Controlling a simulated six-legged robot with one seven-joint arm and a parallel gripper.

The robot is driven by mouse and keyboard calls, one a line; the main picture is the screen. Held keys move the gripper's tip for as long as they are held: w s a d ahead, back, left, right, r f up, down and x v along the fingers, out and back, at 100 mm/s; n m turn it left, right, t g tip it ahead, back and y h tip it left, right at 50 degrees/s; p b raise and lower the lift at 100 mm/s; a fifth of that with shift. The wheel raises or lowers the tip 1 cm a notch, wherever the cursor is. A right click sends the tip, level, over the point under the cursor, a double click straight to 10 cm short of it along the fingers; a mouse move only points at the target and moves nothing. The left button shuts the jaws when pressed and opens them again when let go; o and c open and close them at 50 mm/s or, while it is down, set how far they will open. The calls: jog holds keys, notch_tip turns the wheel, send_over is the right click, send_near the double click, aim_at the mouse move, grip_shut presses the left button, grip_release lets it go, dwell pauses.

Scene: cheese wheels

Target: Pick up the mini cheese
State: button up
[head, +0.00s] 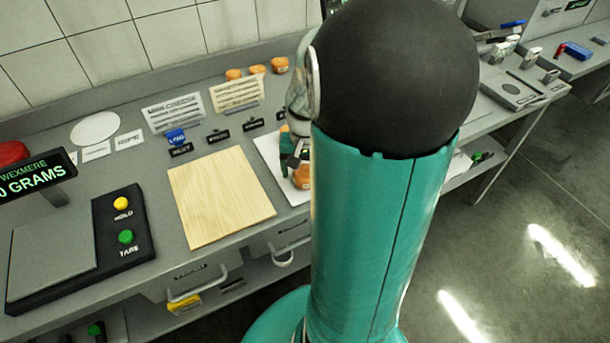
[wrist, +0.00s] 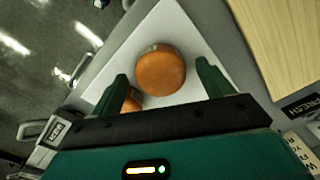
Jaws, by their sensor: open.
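A round orange mini cheese (wrist: 165,76) lies on a white board (wrist: 196,30) in the wrist view. A second orange cheese (wrist: 131,104) shows only partly, behind the left finger. My gripper (wrist: 162,69) is open, with its two green fingers on either side of the first cheese in the picture. The fingers look apart from it; I cannot tell how high they are above the board. In the head view my gripper (head: 292,152) is over the white board (head: 268,146), and an orange cheese (head: 301,177) shows partly beside my arm, which hides much of the board.
A wooden board (head: 220,195) lies left of the white board. A scale (head: 60,245) with buttons stands at the far left. Several small orange cheeses (head: 257,69) sit at the back by the wall. Label cards (head: 181,150) stand along the counter.

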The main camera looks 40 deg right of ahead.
jog(key=shift+c, duration=0.2)
jog(key=c, duration=1.1)
jog(key=shift+o, duration=0.2)
jog(key=shift+r, duration=0.2)
jog(key=shift+r, duration=0.6)
jog(key=s+d+r, duration=0.9)
jog(key=d+r, duration=0.1)
jog(key=r, duration=0.1)
jog(key=shift+s+d+r, duration=0.15)
jog(key=shift+d+r, duration=0.1)
